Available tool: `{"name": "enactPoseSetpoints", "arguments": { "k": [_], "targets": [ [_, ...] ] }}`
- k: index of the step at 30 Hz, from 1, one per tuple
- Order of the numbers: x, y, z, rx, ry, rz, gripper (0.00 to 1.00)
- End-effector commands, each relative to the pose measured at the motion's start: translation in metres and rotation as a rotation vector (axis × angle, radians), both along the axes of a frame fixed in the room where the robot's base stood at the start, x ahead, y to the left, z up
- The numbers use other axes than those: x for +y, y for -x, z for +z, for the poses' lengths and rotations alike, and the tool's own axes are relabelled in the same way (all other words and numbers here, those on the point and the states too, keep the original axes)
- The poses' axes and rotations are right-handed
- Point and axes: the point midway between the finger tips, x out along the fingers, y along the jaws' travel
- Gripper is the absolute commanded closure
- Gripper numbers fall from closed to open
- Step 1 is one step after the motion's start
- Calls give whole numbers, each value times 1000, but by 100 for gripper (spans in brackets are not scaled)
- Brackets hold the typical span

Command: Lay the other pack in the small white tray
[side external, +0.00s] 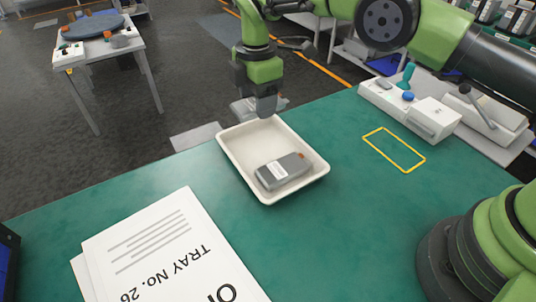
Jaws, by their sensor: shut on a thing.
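The small white tray (228,152) lies on the green bench top near its far edge. One grey pack (272,176) with a white label and an orange end lies flat in the near part of the tray. My gripper (263,108) is above the far end of the tray, pointing down. It is shut on the other pack (241,109), a grey one with a bit of orange at its right end. The fingers hide the middle of this pack. It looks held above the tray, apart from the pack inside. The far part of the tray floor is bare.
A yellow outlined rectangle (394,150) on the bench is empty. A white fixture (410,108) with a blue button stands behind it. Printed sheets (165,250) lie at the front left. A separate table (100,50) stands on the floor beyond.

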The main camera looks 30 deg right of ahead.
Motion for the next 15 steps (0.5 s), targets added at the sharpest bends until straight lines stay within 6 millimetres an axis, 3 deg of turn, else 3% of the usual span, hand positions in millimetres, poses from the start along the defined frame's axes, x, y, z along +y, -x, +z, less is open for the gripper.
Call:
{"name": "enactPoseSetpoints", "arguments": {
  "k": [6, 15],
  "targets": [
    [3, 1, -39, 4, 0, 16, 72],
    [3, 2, -76, 2, -1, 13, 72]
  ]
}}
